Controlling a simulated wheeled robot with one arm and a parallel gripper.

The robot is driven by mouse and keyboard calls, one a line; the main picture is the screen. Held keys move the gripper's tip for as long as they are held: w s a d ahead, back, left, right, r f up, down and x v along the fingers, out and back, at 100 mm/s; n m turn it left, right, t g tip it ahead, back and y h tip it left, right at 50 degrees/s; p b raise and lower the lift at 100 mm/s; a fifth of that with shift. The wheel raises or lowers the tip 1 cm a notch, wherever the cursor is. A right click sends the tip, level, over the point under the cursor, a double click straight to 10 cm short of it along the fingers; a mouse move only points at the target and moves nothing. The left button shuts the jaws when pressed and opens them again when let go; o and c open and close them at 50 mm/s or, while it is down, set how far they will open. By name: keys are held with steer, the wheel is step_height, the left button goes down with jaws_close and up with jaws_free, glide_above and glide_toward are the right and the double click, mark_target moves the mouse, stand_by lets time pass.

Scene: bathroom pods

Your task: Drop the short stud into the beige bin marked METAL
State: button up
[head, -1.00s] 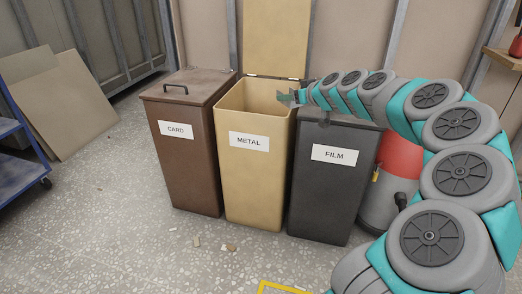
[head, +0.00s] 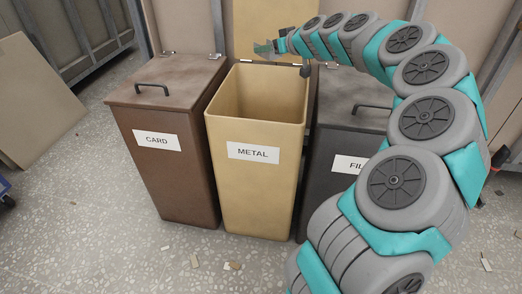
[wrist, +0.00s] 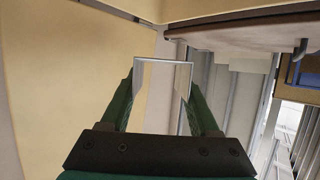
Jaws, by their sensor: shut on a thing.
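The beige bin marked METAL (head: 226,120) stands in the middle of the row, its lid (head: 262,20) raised behind it and its mouth open. My gripper (head: 266,47) is over the back of that bin's opening, in front of the raised lid. In the wrist view my gripper (wrist: 163,85) is shut on the short stud (wrist: 178,63), a thin pale-grey metal channel between the green fingers. The stud is too small in the head view to make out clearly. A beige surface fills the left of the wrist view.
The brown CARD bin (head: 150,105) stands closed on the left and the dark FILM bin (head: 345,115) closed on the right, partly behind my arm. Small scraps (head: 232,266) lie on the floor in front. A board (head: 35,90) leans at the far left.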

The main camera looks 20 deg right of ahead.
steer(key=shift+s+f+b, duration=0.1)
steer(key=shift+f+b, duration=0.6)
steer(key=shift+f, duration=2.1)
steer(key=o, duration=1.5)
steer(key=v, duration=0.7)
steer(key=shift+s+r+b, duration=0.15)
steer(key=shift+s+b, duration=0.15)
steer(key=shift+b, duration=0.05)
